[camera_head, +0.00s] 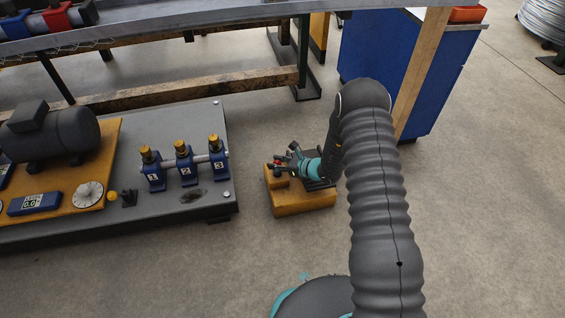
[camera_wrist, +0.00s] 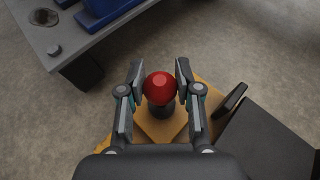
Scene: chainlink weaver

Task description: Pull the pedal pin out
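The pedal pin shows as a red ball knob (camera_wrist: 159,87) on a short dark stem, above a yellow block (camera_wrist: 160,128). My gripper (camera_wrist: 160,72) is over the block, with one finger on each side of the red knob. The fingers are very close to the knob; I cannot tell whether they touch it. In the head view my gripper (camera_head: 284,163) reaches in from the right over the yellow block (camera_head: 305,203), and a bit of red shows between the fingers. The lower stem is hidden.
A grey machine bench (camera_head: 218,120) with a motor and several blue numbered blocks stands left of the yellow block. A dark flat plate (camera_wrist: 262,140) lies at right in the wrist view. A blue cabinet (camera_head: 370,60) stands behind. Bare floor surrounds the block's front.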

